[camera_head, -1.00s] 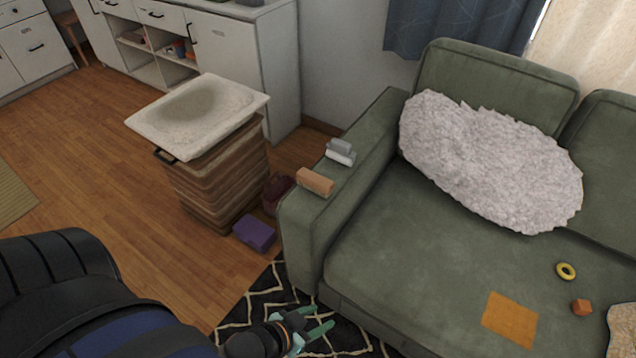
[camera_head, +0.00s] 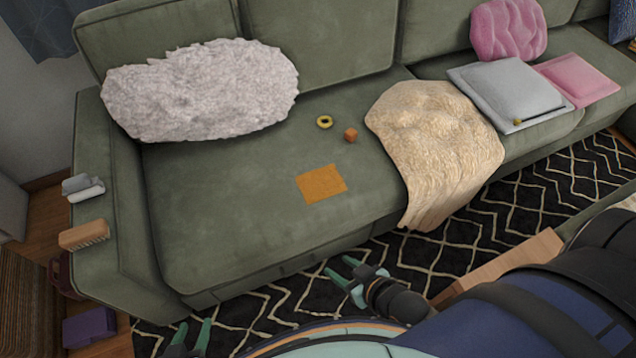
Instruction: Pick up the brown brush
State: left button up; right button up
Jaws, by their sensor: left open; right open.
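The brown brush (camera_head: 84,235) lies on the sofa's left armrest near its front end, with its pale bristled side facing the front. My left gripper (camera_head: 194,330) is at the bottom edge, low in front of the sofa, open and empty. It is apart from the brush, to its right and below it in the picture. My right gripper (camera_head: 342,270) is open and empty over the patterned rug, in front of the sofa seat and far to the right of the brush.
The green sofa (camera_head: 230,230) fills the middle. A grey-and-white object (camera_head: 83,188) lies behind the brush on the armrest. A purple box (camera_head: 90,327) and a dark red item (camera_head: 60,275) are on the floor at left. An orange cloth (camera_head: 321,184) lies on the seat.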

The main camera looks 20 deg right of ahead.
aim_at(78, 237)
jog(key=z, duration=0.35)
jog(key=j+z, duration=0.35)
jog(key=z, duration=0.15)
jog(key=j+z, duration=0.3)
jog(key=z, duration=0.15)
jog(key=k+j+z, duration=0.25)
jog(key=j, duration=0.15)
jog(key=k+j+z, duration=0.2)
jog(key=j, duration=0.2)
jog(key=k+j+z, duration=0.1)
jog(key=j, duration=0.3)
jog(key=k+j+z, duration=0.1)
jog(key=k+j, duration=0.25)
